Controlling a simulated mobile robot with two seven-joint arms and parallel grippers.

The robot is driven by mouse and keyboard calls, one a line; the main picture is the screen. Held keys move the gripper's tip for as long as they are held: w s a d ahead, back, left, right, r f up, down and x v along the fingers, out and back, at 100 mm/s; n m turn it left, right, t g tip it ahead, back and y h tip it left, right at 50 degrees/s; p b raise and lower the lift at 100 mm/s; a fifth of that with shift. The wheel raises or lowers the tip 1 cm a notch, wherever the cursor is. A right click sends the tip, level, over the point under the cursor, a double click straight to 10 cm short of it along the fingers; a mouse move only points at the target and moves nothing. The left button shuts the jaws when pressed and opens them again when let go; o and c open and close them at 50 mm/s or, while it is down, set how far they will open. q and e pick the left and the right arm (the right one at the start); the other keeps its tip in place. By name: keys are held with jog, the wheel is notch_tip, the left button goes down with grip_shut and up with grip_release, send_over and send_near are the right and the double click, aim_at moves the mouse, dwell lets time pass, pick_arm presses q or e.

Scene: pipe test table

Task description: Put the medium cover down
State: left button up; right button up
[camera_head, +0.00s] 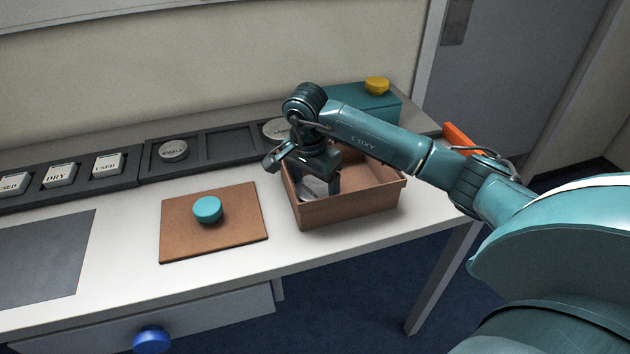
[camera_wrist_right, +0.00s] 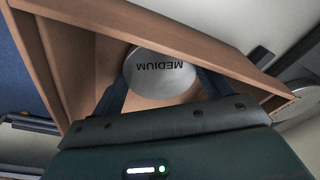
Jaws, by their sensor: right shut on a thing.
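The medium cover (camera_wrist_right: 160,75) is a round silver disc marked MEDIUM. In the right wrist view it sits between the two fingers of my right gripper (camera_wrist_right: 160,92), which is shut on it. In the head view my right gripper (camera_head: 318,190) reaches down into a brown open box (camera_head: 350,212), and part of the silver cover (camera_head: 312,188) shows beside the fingers. The box also shows in the right wrist view (camera_wrist_right: 200,30), around the cover. Whether the cover touches the box floor cannot be told. My left gripper is not in view.
A brown mat (camera_head: 180,240) with a teal knob (camera_head: 208,209) lies left of the box. A dark tray (camera_head: 228,145) at the back holds a silver cover marked SINGLE (camera_head: 173,151). Another silver cover (camera_head: 275,128) is partly behind my arm. A teal box with a yellow knob (camera_head: 377,85) stands behind.

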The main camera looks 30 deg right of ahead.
jog(key=shift+f, duration=0.2)
jog(key=o, duration=0.8)
jog(key=shift+r, duration=0.1)
